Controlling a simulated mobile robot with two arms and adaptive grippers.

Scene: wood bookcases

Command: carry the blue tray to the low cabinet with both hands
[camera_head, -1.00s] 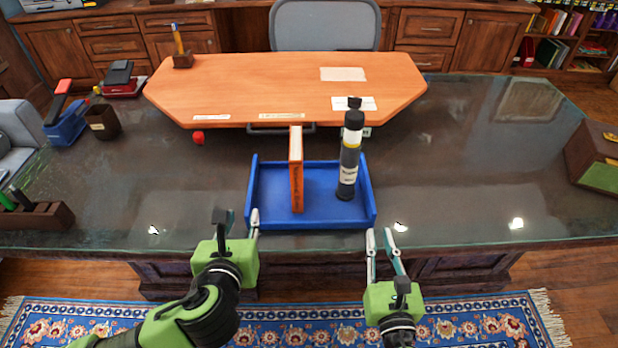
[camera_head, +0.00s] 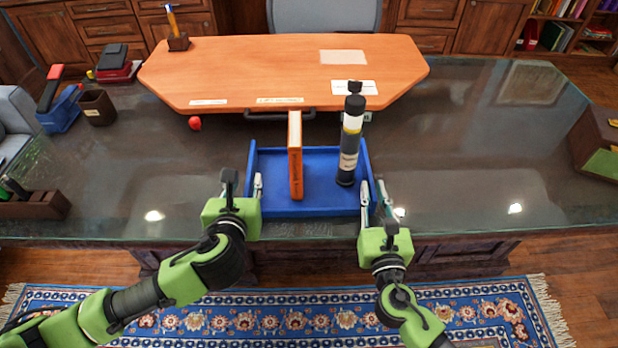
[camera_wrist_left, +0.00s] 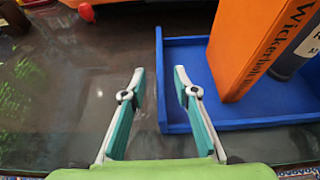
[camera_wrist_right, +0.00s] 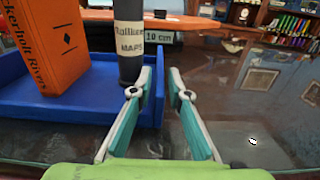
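The blue tray (camera_head: 325,208) lies on the dark glass-topped desk near its front edge. An orange book (camera_head: 296,160) stands upright in it, with a black tube with a pale label (camera_head: 350,140) to its right. The low cabinet cannot be identified.
A dark pen cup (camera_head: 97,107) and blue stapler-like object (camera_head: 60,108) are at left, a brown-green box (camera_head: 598,145) at right. A patterned rug (camera_head: 300,310) covers the floor.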

